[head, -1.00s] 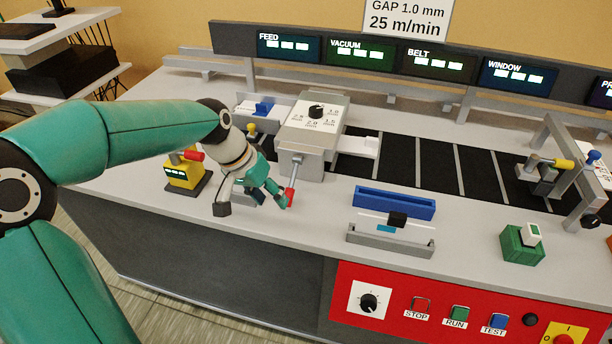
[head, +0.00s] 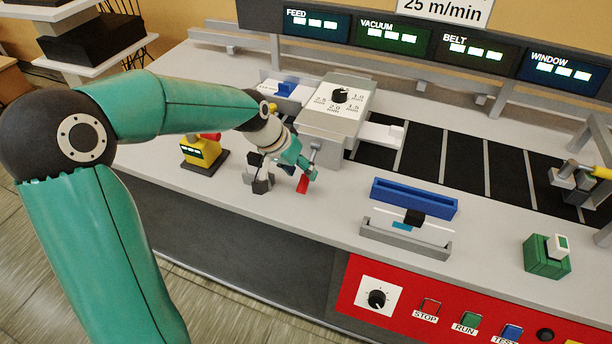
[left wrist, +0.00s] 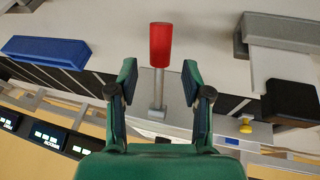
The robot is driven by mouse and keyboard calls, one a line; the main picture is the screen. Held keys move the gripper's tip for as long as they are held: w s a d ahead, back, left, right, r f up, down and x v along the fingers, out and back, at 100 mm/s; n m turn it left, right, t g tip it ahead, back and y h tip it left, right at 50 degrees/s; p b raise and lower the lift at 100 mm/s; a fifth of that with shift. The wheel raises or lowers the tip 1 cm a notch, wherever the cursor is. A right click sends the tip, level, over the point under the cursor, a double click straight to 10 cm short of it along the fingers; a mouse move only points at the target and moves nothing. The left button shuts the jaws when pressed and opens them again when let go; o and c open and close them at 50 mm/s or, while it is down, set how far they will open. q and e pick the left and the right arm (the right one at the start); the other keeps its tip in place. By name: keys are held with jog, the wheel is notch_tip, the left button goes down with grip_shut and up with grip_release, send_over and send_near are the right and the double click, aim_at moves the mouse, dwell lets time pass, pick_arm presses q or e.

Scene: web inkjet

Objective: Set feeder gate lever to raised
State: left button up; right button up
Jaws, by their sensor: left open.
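The feeder gate lever is a grey rod with a red grip (head: 303,184) on the front of the grey feeder block (head: 331,121). It hangs downward, with its grip low over the tabletop. My left gripper (head: 302,168) is at the lever, just in front of the block, and partly covers it. In the left wrist view the gripper (left wrist: 158,80) is open. The grey rod and red grip (left wrist: 160,45) appear in the gap between its fingers, the grip past the fingertips. I cannot tell whether a finger touches the lever. My right gripper is out of view.
A yellow device (head: 201,152) with a red knob stands left of the gripper. A blue bar (head: 414,198) and a grey rail (head: 405,238) lie to the right. A green block (head: 546,256) stands farther right. Bare tabletop (head: 325,215) lies in front of the lever.

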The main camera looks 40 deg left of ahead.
aim_at(304, 175)
pick_arm(q)
jog(key=shift+x, duration=1.95)
jog(key=shift+c, duration=0.3)
grip_shut()
